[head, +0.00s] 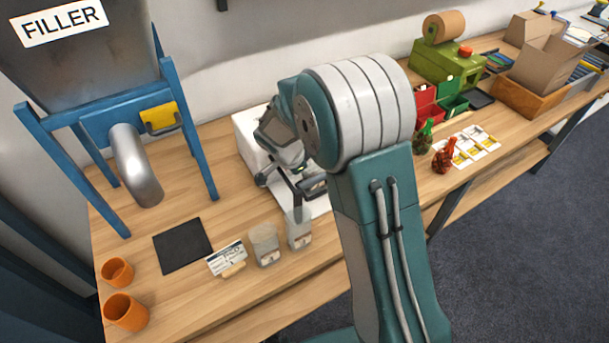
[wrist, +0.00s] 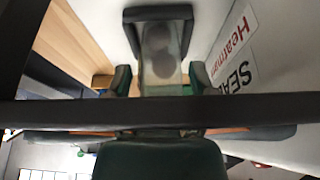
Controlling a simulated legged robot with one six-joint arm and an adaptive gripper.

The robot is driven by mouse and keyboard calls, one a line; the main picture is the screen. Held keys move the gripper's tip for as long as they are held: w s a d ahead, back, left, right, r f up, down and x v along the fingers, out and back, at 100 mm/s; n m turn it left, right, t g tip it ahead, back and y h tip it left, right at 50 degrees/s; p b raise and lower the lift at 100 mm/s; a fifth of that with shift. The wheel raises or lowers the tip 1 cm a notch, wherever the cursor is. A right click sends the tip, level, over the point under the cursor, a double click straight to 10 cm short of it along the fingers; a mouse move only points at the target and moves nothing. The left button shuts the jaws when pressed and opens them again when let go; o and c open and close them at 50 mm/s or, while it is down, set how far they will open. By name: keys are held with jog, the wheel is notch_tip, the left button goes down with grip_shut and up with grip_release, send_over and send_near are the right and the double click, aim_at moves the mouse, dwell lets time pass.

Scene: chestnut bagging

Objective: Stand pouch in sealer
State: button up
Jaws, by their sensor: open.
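The sealer (head: 246,140) is a white unit on the table, partly hidden behind my gripper (head: 292,185). Its white side with "SEALER" lettering (wrist: 235,75) fills the right of the wrist view. A clear pouch (wrist: 160,62) with dark round contents shows between the fingers of my gripper (wrist: 161,82), by a dark bracket (wrist: 158,13). The two fingers are apart, one on each side of the pouch, and not closed on it. A dark bar (wrist: 160,109) crosses the wrist view in front. In the head view, my arm hides most of the sealer's right side.
Two clear containers (head: 264,244) and a small card stand (head: 227,258) are at the table's front edge. A black mat (head: 183,246), orange cups (head: 125,312) and the filler (head: 140,165) are at the left. Red and green bins (head: 452,106) and cardboard boxes (head: 545,65) are at the right.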

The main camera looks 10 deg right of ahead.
jog(key=v, duration=1.1)
jog(key=s+d+r+n+t+y, duration=0.1)
jog(key=s+d+r+n, duration=0.2)
jog(key=s+r, duration=0.25)
jog(key=s+d+r+n+y, duration=0.2)
jog(key=s+r+n, duration=0.2)
jog(key=s+r, duration=0.15)
jog(key=s+d+r+n+t+y, duration=0.1)
jog(key=s+n, duration=0.6)
jog(key=s, duration=0.7)
jog(key=shift+s+d+t, duration=0.2)
jog(key=shift+d+t, duration=0.3)
jog(key=shift+t, duration=0.6)
jog(key=shift+r, duration=0.1)
